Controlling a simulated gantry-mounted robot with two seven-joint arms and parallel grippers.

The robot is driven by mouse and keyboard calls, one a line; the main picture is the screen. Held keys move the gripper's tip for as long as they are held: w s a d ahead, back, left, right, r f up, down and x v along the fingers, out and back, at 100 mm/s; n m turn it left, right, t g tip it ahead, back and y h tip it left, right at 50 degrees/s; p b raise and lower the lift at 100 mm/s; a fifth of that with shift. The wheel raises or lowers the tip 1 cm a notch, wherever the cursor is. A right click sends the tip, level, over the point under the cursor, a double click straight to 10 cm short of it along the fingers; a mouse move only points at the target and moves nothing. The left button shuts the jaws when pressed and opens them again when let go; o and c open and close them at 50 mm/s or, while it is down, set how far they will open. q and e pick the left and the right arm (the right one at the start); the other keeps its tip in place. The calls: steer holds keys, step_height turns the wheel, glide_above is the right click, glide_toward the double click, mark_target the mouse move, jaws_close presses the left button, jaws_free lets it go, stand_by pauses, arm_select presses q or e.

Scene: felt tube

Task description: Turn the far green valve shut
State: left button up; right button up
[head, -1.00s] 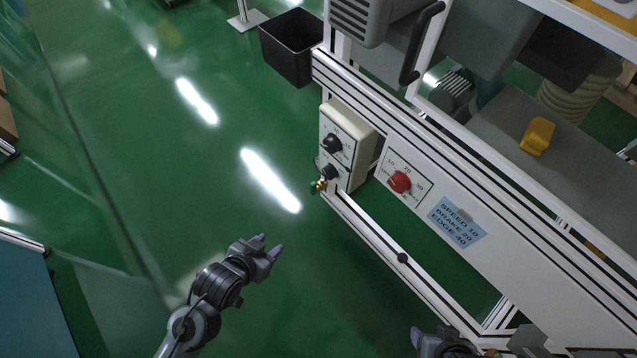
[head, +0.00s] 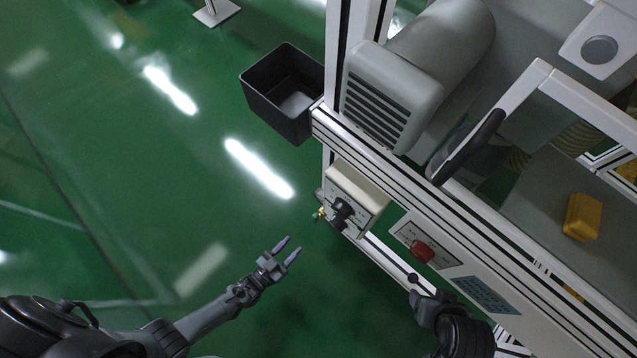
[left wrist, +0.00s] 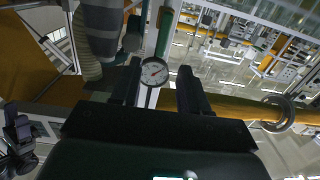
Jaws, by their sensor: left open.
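A small brass-yellow fitting (head: 320,215) shows at the lower left edge of the cream control box, where the green valve sits; its handle is too small to make out. My left gripper (head: 289,247) is open and empty over the floor, to the left of and below the fitting in the head view, clearly apart from it. In the left wrist view its two dark fingers (left wrist: 158,88) stand apart, with a round dial gauge (left wrist: 154,71) seen beyond them. My right gripper (head: 414,296) is partly in view by the frame's lower rail; its jaws are not clear.
The cream control box (head: 362,187) with black knobs and a red knob (head: 423,252) are on the white machine frame. A black bin (head: 262,100) stands beside the frame. The green floor at left is clear.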

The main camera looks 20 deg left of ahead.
arm_select(q)
glide_toward(313, 219)
steer(key=w, duration=0.3)
steer(key=shift+w+d+f, duration=0.1)
steer(key=shift+w+d, duration=0.25)
steer(key=shift+d, duration=0.25)
steer(key=shift+w+d+f, duration=0.1)
steer(key=shift+w+d, duration=0.3)
steer(key=shift+d, duration=0.25)
steer(key=b+x, duration=0.1)
steer(key=x, duration=0.3)
steer(key=b+x, duration=0.1)
steer(key=x, duration=0.1)
steer(key=shift+w+a+r+b, duration=0.15)
steer(key=shift+w+a+b, duration=0.15)
steer(key=shift+w, duration=0.1)
steer(key=shift+w+d, duration=0.35)
steer(key=shift+w, duration=0.2)
arm_select(e)
steer(key=f, duration=0.2)
steer(key=shift+s+d+f, duration=0.2)
steer(key=shift+d+f, duration=0.05)
steer(key=shift+f, duration=0.1)
arm_select(q)
steer(key=shift+a, duration=0.15)
arm_select(e)
steer(key=shift+w+a, duration=0.1)
arm_select(q)
jaws_close()
